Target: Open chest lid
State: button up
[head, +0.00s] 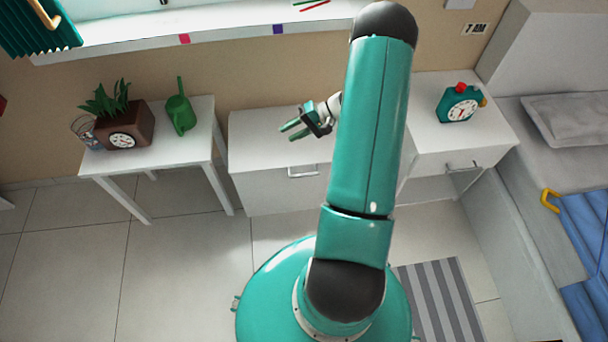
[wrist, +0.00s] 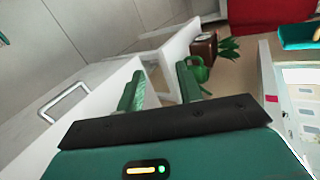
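The white chest (head: 265,185) stands against the wall in the middle of the head view. Its flat lid (head: 255,130) looks closed. A metal handle (head: 303,171) sits on its front near the top edge; the handle also shows at the left of the wrist view (wrist: 65,103). My gripper (head: 287,131) is over the lid area, its two green fingers apart with nothing between them. The fingers also show apart in the wrist view (wrist: 158,82). I cannot tell its exact height above the lid. My arm hides the chest's right part in the head view.
A white table (head: 200,150) at left holds a plant box with a clock (head: 123,138) and a green watering can (head: 180,110). A white nightstand (head: 425,140) at right holds an alarm clock (head: 459,104). A bed (head: 560,140) stands far right. Tiled floor before the chest is clear.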

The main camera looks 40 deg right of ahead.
jog(key=s+d+f+m+t+h, duration=0.1)
jog(key=s+d+f+m+t, duration=0.15)
jog(key=f, duration=0.45)
jog(key=s+d+f+m+t, duration=0.2)
jog(key=s+d+f+t, duration=0.15)
jog(key=f, duration=0.45)
jog(key=m+t+h, duration=0.4)
jog(key=m+h, duration=0.1)
jog(key=h, duration=0.1)
send_near(304, 174)
jog(key=x, duration=1)
jog(key=shift+f, duration=0.4)
grip_shut()
